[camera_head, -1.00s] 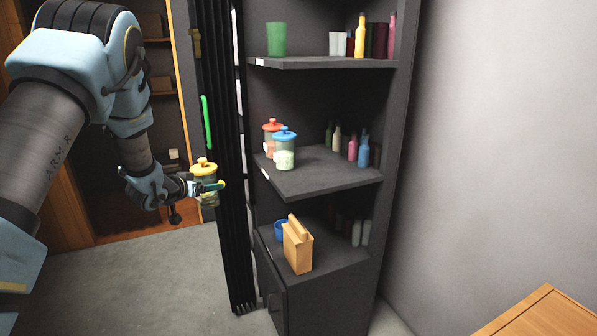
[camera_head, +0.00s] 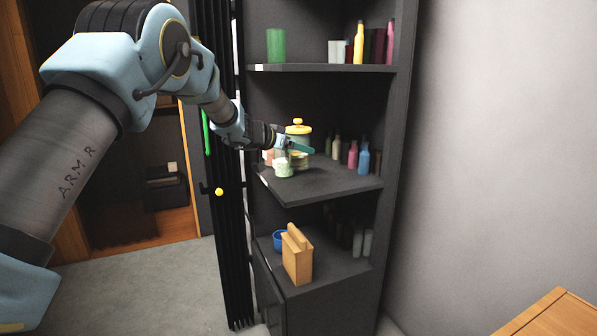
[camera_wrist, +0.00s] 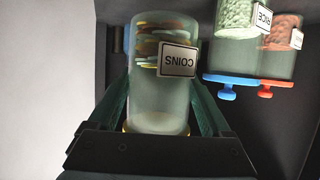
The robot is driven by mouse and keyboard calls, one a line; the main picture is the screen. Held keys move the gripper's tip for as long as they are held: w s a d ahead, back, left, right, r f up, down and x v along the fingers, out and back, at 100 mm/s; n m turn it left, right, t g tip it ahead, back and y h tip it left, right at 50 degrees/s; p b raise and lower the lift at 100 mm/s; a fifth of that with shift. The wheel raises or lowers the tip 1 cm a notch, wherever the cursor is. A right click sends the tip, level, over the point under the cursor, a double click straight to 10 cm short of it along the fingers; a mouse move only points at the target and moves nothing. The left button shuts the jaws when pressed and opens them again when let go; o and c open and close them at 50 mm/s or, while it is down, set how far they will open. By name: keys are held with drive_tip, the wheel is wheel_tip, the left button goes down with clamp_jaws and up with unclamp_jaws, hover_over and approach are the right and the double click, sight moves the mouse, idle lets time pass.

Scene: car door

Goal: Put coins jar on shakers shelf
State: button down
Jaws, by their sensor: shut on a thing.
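The coins jar (camera_head: 298,129), clear with a yellow lid, is in my gripper (camera_head: 297,148) over the middle shelf (camera_head: 320,187). In the wrist view the jar (camera_wrist: 158,100) appears upside down, with its COINS label and coins showing between the two green fingers. My gripper is shut on it. The jar looks upright in the head view; its base is partly hidden, so I cannot tell whether it touches the shelf. Several shaker-like bottles (camera_head: 362,159) stand at the back of that shelf, right of the jar.
A rice jar (camera_head: 284,167) with a blue lid (camera_wrist: 232,80) and a red-lidded jar (camera_wrist: 285,50) stand close beside the held jar. A shelf (camera_head: 320,68) lies above; a wooden box (camera_head: 297,259) stands below. The middle shelf's front right is clear.

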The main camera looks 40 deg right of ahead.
sight(291, 165)
drive_tip(key=shift+f, duration=3)
unclamp_jaws()
drive_tip(key=shift+f, duration=0.25)
drive_tip(key=shift+r, duration=0.15)
